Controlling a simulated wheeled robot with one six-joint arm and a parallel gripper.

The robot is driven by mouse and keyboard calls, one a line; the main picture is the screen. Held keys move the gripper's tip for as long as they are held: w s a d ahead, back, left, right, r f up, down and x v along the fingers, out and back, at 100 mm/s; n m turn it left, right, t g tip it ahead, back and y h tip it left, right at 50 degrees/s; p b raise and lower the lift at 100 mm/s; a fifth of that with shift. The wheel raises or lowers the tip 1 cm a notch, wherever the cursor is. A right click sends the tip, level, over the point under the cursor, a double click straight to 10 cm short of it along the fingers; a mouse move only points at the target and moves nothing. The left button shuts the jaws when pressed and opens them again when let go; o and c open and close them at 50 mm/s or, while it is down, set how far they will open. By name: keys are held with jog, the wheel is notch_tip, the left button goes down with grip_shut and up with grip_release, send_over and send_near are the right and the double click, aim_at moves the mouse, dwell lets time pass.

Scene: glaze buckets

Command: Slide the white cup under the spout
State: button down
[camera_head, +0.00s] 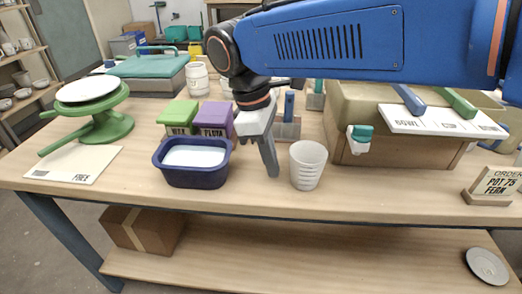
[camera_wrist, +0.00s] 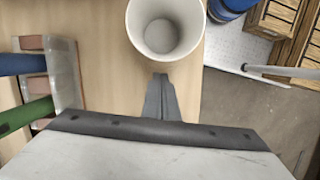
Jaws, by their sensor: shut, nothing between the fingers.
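The white cup (camera_head: 307,165) stands upright and open on the wooden table, near its front edge. It also shows at the top of the wrist view (camera_wrist: 135,30), and it looks empty. The spout (camera_head: 359,139), white with a teal top, sticks out of the front of a wooden box (camera_head: 397,148) to the right of the cup. My gripper (camera_head: 272,172) is shut and empty, pointing down just left of the cup. In the wrist view its fingertips (camera_wrist: 160,80) are close to the cup's near side; I cannot tell whether they touch it.
A dark blue tub (camera_head: 196,175) and green and purple boxes (camera_head: 214,118) stand left of my gripper. A wooden order sign (camera_head: 495,186) stands at the right. The table between the cup and the sign is clear along the front edge.

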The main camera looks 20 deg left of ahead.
aim_at(306, 167)
jog(key=shift+w+d, duration=0.1)
jog(key=shift+d, duration=1)
jog(key=d, duration=0.6)
jog(key=w+d, duration=0.1)
jog(key=d, duration=0.2)
jog(key=shift+d, duration=0.35)
jog(key=shift+a, duration=0.1)
